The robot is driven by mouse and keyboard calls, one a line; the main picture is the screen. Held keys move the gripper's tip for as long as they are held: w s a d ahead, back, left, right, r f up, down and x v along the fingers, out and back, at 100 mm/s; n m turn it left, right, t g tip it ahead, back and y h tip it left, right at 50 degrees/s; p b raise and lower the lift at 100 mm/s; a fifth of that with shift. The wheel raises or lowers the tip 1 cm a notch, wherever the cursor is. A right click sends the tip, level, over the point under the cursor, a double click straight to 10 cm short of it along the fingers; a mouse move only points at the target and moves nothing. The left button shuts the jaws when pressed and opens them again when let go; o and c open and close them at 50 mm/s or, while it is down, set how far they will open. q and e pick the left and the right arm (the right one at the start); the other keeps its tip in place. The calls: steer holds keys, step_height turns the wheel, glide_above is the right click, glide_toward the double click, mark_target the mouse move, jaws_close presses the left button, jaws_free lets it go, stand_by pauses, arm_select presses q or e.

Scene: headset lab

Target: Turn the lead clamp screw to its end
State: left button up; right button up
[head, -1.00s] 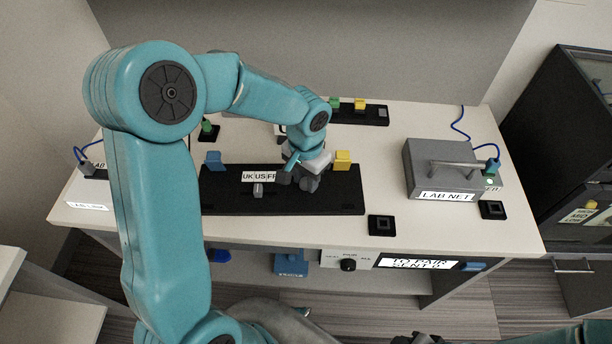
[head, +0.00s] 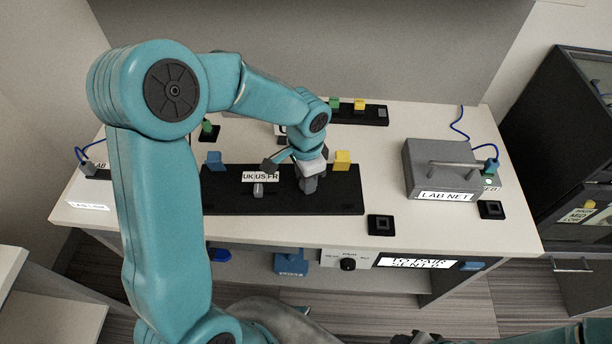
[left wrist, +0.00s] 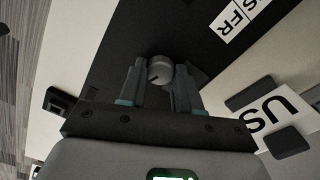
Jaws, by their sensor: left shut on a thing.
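The lead clamp screw (left wrist: 159,70) is a round grey knob with a dark mark on its face, on the black board (head: 230,203). My left gripper (head: 309,186) points down at the right part of this board. In the left wrist view my left gripper (left wrist: 158,82) is shut on the screw, one finger on each side. The head view hides the screw behind the gripper. At the bottom edge of the head view, dark parts beside a teal link seem to be my right arm; its jaws cannot be made out.
A yellow block (head: 342,160) stands close right of the gripper and a blue block (head: 214,160) to the left. A small grey lever (head: 258,190) is under the UK US FR label (head: 260,176). The grey LAB NET box (head: 425,165) stands farther right.

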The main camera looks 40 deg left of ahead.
arm_select(q)
steer(key=o, duration=1.1)
steer(key=shift+c, duration=0.2)
steer(key=shift+r, duration=0.1)
step_height(320, 180, up, 16)
steer(key=p, duration=0.1)
steer(key=shift+r, duration=0.1)
